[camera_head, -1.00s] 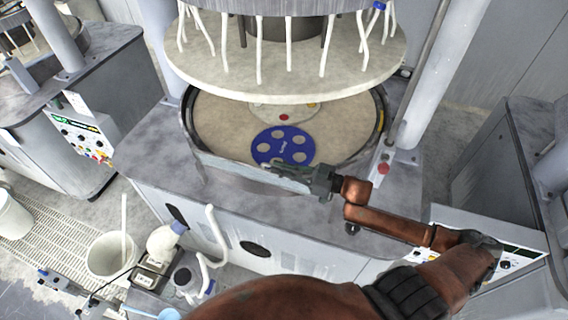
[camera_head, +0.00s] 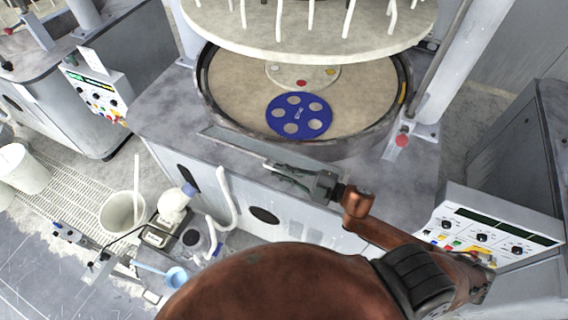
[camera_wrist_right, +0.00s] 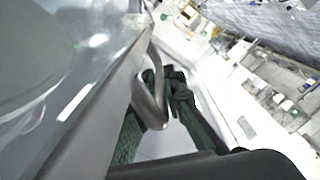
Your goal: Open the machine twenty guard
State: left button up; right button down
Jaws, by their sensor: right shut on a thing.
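The machine's guard is a narrow grey panel (camera_head: 235,138) along the front of the round platen (camera_head: 235,90), with its top edge low, near the deck. In the right wrist view a smooth, glossy guard panel (camera_wrist_right: 75,110) fills the left side, with a bent metal handle (camera_wrist_right: 155,85) on its edge. My right gripper (camera_head: 275,172) is at the front edge of the machine, shut on the guard handle; the wrist view shows its green-padded fingers (camera_wrist_right: 152,118) around it. My left gripper is not in view.
A blue disc (camera_head: 298,115) with round holes lies on the platen under a raised upper plate (camera_head: 310,38). A control panel (camera_head: 490,238) stands at right, beside my right arm. A bucket (camera_head: 122,212) and bottles (camera_head: 174,205) stand on the lower left.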

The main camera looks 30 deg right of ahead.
jog(key=shift+s+a+f+n+b, duration=0.2)
jog(key=shift+f+n+b, duration=0.1)
jog(key=shift+f+n, duration=0.25)
jog(key=shift+s+a+f+n+b, duration=0.15)
jog(key=shift+f+n+b, duration=0.2)
jog(key=shift+f, duration=0.25)
jog(key=c, duration=2)
grip_release()
jog(key=v, duration=1.2)
jog(key=shift+c, duration=0.6)
